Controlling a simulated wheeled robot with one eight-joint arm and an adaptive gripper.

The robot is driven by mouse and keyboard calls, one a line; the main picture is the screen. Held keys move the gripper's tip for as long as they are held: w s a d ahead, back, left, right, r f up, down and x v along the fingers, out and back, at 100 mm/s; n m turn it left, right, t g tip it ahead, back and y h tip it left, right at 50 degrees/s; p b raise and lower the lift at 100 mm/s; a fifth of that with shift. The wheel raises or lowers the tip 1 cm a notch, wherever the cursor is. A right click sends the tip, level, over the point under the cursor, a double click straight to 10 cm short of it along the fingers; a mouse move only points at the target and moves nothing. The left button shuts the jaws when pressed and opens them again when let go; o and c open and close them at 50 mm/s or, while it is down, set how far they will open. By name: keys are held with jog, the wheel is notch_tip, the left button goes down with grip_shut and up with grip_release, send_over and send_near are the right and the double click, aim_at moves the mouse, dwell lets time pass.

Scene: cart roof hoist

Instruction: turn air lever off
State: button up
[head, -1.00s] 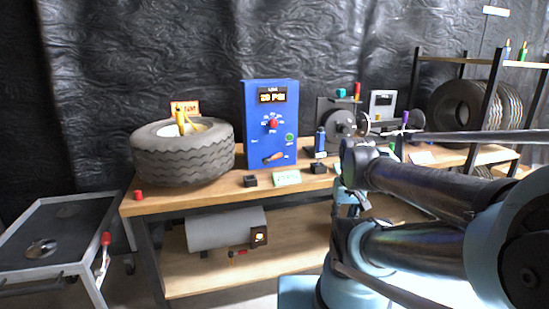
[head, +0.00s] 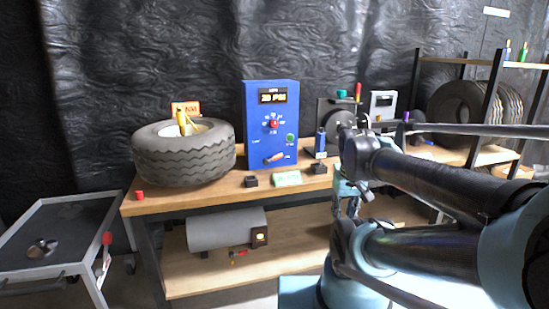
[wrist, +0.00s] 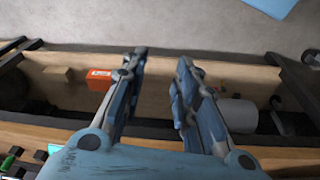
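The blue air box (head: 271,125) stands upright on the bench, with a display, a red knob (head: 273,124) and a green button on its front. A lever with an orange-red handle (head: 273,159) sits low on that front, tilted a little up to the right. A second small red-handled lever (head: 237,253) shows by the grey tank on the lower shelf. I cannot tell from its look which is the air lever. My gripper (wrist: 163,60) is open and empty, its fingers apart over the lower shelf. In the head view my arm partly hides it, right of the tank.
The grey tank (head: 226,229) lies on the lower shelf; the wrist view also shows an orange box (wrist: 98,80) there. A tire (head: 183,155) lies on the bench's left. A cart (head: 61,215) stands at left. The bench edge (head: 210,203) overhangs the shelf.

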jog(key=w+a+r+n+h, duration=0.1)
jog(key=w+a+r+n, duration=0.2)
jog(key=w+r+n, duration=0.5)
notch_tip(320, 180, up, 10)
jog(key=n+t+h, duration=0.1)
jog(key=n+h, duration=0.1)
jog(key=n, duration=1.1)
send_over(274, 159)
jog(key=s+a, duration=0.4)
jog(key=a, duration=0.1)
jog(key=x, duration=1.7)
jog(key=shift+d, duration=0.25)
grip_shut()
